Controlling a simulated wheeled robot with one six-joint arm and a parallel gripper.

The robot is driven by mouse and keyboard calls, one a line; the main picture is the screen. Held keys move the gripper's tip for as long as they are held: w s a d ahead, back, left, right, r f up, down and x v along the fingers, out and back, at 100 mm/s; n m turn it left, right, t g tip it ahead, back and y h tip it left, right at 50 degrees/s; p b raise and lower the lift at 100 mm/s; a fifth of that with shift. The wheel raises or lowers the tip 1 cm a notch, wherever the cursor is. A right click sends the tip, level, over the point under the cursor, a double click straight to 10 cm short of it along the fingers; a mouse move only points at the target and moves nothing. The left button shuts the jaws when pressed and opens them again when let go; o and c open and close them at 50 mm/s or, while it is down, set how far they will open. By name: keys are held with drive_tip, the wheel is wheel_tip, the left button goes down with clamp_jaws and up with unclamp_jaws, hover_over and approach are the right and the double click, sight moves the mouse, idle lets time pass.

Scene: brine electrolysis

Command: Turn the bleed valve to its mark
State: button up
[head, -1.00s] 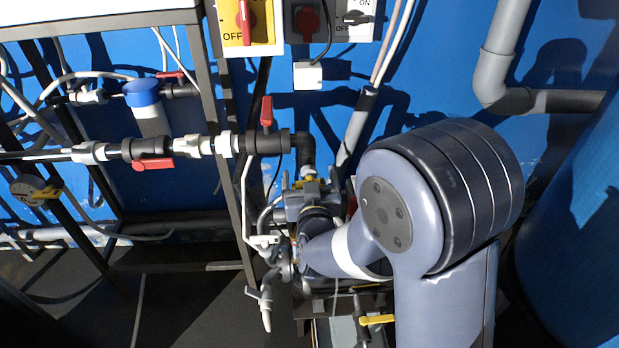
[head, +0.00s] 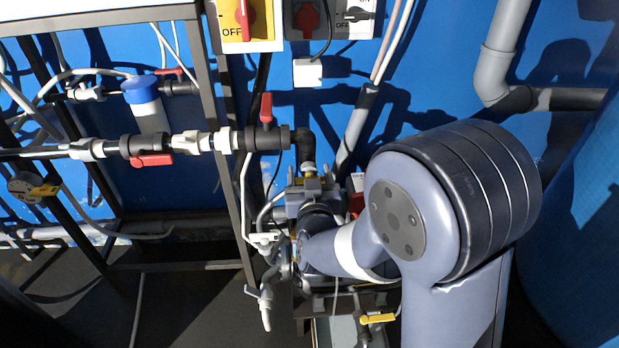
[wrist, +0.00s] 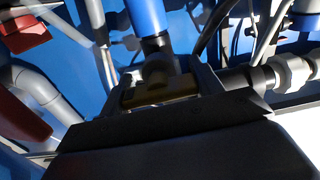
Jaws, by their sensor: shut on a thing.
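In the wrist view my gripper (wrist: 165,82) is shut on a dull yellow handle (wrist: 160,92), which lies crosswise between the two dark fingers. I take it for the bleed valve's handle. A dark round fitting stands just behind it, below a blue cylinder (wrist: 147,18). In the head view a small patch of yellow (head: 312,184) shows by the end of my arm, below a black pipe elbow. My arm hides much of this area, and no mark for the valve can be made out.
A black and white pipe with red-handled valves (head: 266,108) runs left from there. A dark frame post (head: 225,165) stands close by. Switch boxes (head: 250,22) hang above. Another yellow handle (head: 377,319) sits low in front. A blue tank (head: 570,240) fills the right.

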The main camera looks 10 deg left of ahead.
idle(0.3)
drive_tip(key=o, duration=1)
drive_tip(key=shift+s, duration=0.15)
drive_tip(key=v, duration=1)
drive_tip(key=shift+s, duration=0.25)
